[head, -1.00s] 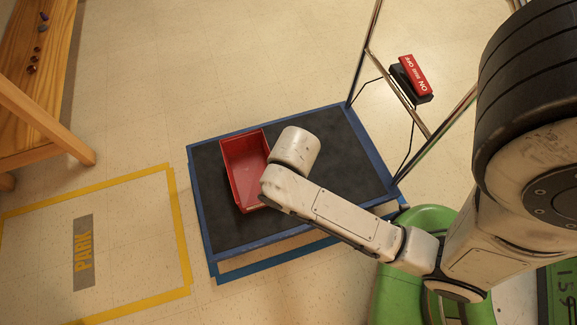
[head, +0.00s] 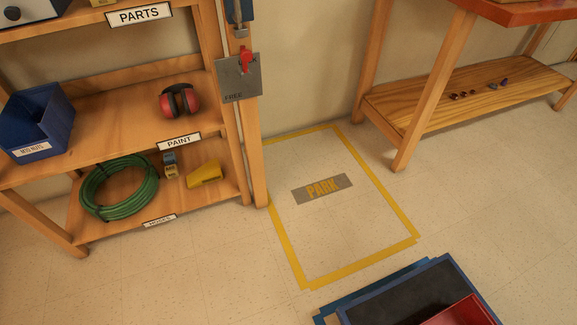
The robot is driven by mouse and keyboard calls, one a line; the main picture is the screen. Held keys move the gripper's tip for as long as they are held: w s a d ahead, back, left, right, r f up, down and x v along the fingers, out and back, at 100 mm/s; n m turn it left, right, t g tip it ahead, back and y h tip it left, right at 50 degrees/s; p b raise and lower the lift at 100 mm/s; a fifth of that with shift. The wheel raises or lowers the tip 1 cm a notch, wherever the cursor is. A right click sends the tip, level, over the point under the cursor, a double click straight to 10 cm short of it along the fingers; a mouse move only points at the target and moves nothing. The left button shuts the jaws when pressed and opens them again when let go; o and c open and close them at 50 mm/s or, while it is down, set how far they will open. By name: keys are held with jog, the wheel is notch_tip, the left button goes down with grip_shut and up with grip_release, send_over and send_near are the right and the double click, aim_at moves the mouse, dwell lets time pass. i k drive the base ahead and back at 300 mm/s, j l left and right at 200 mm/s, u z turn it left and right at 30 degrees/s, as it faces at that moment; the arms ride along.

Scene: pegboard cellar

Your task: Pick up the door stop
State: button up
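The door stop (head: 204,174) appears as a yellow wedge on the lowest shelf in view of a wooden shelving unit, near that shelf's right end. It stands apart from the coiled green hose (head: 118,188) on its left. Small grey and tan blocks (head: 170,168) sit between the hose and the wedge. My gripper and arm are out of view in this frame.
Wooden posts (head: 257,150) flank the shelf's right end. Red ear defenders (head: 179,101) and a blue bin (head: 36,122) occupy the shelf above. A yellow-taped PARK area (head: 345,235) is clear floor. A blue-edged platform (head: 390,300) carries a red bin (head: 465,314) at the bottom.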

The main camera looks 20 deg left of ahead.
aim_at(211, 171)
jog(key=i+j+u, duration=0.15)
jog(key=j+u, duration=0.15)
jog(key=u, duration=0.2)
jog(key=i+j+u, duration=0.2)
jog(key=u, duration=0.25)
jog(key=i+j+u, duration=0.15)
jog(key=i+j, duration=0.2)
jog(key=i, duration=0.2)
jog(key=i+j+u, duration=0.1)
jog(key=i+j, duration=0.2)
jog(key=i, duration=0.75)
